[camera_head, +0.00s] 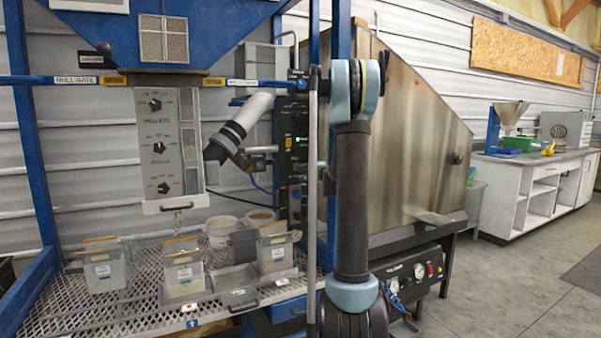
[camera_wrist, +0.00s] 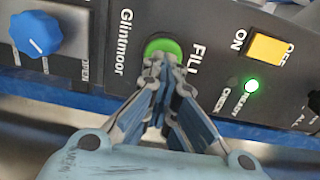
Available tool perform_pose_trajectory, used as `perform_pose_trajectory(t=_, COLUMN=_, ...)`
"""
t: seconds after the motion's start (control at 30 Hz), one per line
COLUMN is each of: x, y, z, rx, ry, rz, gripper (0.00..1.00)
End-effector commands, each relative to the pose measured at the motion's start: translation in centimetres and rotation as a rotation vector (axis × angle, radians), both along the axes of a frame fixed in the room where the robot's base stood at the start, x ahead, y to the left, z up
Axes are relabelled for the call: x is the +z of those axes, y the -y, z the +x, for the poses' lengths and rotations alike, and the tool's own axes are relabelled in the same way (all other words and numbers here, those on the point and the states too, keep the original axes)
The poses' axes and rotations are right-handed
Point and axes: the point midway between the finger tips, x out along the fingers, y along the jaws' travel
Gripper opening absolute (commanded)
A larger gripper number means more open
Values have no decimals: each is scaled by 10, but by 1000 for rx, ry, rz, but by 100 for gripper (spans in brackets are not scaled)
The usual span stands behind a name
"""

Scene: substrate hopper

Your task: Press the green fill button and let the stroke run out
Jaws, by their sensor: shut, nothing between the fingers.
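The green fill button (camera_wrist: 163,46) is round and sits beside the word FILL on a dark control panel (camera_wrist: 190,25) in the wrist view. My gripper (camera_wrist: 162,66) is shut and empty. Its fingertips overlap the lower edge of the button in the picture and hide part of it. I cannot tell whether they touch it or whether it is pressed in. A green lamp labelled READY (camera_wrist: 251,86) is lit to the right. In the head view the panel (camera_head: 284,133) stands upright behind my arm, and the button is not clear there.
A yellow OFF/ON switch (camera_wrist: 269,49) and a blue knob (camera_wrist: 36,34) flank the button. In the head view, the hopper's gate panel (camera_head: 168,135) hangs left of my arm above a mesh shelf (camera_head: 90,310) with several containers. A metal cabinet (camera_head: 405,150) stands right.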

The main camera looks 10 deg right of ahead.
Motion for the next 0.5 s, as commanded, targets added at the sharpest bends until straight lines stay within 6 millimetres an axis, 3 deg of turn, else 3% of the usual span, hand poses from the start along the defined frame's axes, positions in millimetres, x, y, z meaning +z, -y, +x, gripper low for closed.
perform_pose_trajectory(t=0.27, x=1, y=-4, z=4, rx=4, ry=0, rz=1, gripper=0)
perform_pose_trajectory(t=0.5, x=2, y=3, z=-15, rx=6, ry=1, rz=1, gripper=0)
